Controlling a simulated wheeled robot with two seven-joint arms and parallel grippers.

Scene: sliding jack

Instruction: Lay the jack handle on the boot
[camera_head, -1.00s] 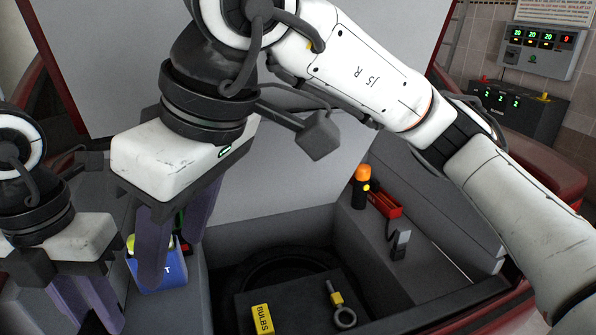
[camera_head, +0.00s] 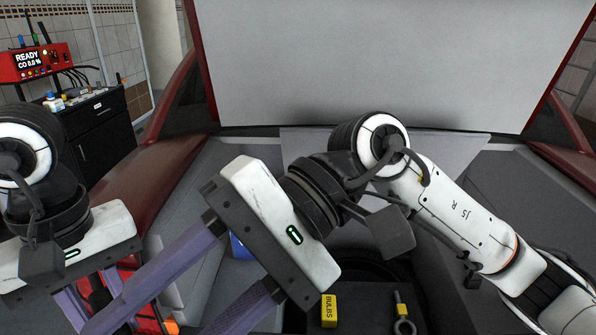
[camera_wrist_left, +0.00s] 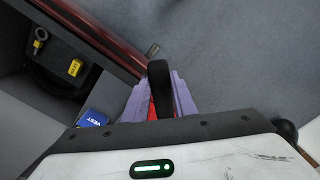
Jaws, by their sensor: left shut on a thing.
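My left gripper (camera_head: 100,312) is at the lower left of the head view. In the left wrist view its purple fingers (camera_wrist_left: 160,88) are shut on a black bar, the jack handle (camera_wrist_left: 160,75). Red shows between the fingers beside it; I cannot tell whether that red is part of the handle. The handle is over the floor outside the boot's red edge (camera_wrist_left: 112,50). The open boot (camera_head: 185,205) has grey lining. My right gripper (camera_head: 150,328) is open, its fingers wide apart, reaching down left across the boot; its fingertips are partly cut off.
In the boot are a blue vest pack (camera_head: 240,247), partly hidden by my right gripper, a yellow bulbs box (camera_head: 329,311) and a ring-ended tow eye (camera_head: 402,322). A black cabinet (camera_head: 100,140) with a red meter (camera_head: 36,64) stands beyond at the left.

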